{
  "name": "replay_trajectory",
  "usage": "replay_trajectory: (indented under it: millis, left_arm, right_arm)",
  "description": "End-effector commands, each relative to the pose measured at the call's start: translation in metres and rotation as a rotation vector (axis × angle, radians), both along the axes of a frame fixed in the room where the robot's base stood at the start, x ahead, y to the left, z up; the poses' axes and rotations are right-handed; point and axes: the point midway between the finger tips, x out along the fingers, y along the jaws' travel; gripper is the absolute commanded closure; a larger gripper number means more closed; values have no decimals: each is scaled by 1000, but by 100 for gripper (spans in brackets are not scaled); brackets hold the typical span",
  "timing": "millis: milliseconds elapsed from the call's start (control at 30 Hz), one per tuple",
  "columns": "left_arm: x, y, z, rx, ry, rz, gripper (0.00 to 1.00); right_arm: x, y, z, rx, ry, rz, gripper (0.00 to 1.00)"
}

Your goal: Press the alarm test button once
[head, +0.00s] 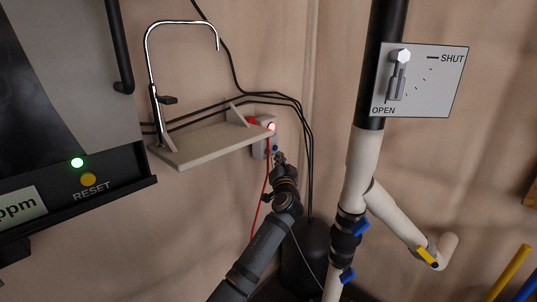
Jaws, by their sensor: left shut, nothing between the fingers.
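A small pale box (259,150) is on the wall at the right end of the shelf, partly hidden by the shelf and my gripper. A red light glows at the shelf's right end (271,127), close above this box. A small blue spot (276,148) shows beside the box; I cannot tell whether it is the alarm test button. My left gripper (279,157) is shut and empty, its tips right at the box's lower right. I cannot tell whether they touch it. My right gripper is not in view.
A shelf (205,145) with a tap stands left of the gripper. Black cables and a red wire run close by. A white pipe (362,170) with blue-handled valves and an OPEN/SHUT plate (440,85) stand to the right. A panel with a RESET button (88,179) is at left.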

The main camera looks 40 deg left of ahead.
Motion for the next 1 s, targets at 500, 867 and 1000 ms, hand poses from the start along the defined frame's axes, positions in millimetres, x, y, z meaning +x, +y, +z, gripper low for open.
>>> replay_trajectory:
  millis: [500,867,1000]
  left_arm:
    - [-3,-31,0,0,0,1,100]
    - [-3,-31,0,0,-1,1,100]
    - [-3,-31,0,0,0,1,100]
  right_arm:
    - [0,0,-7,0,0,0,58]
    - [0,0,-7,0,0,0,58]
    - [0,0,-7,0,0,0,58]
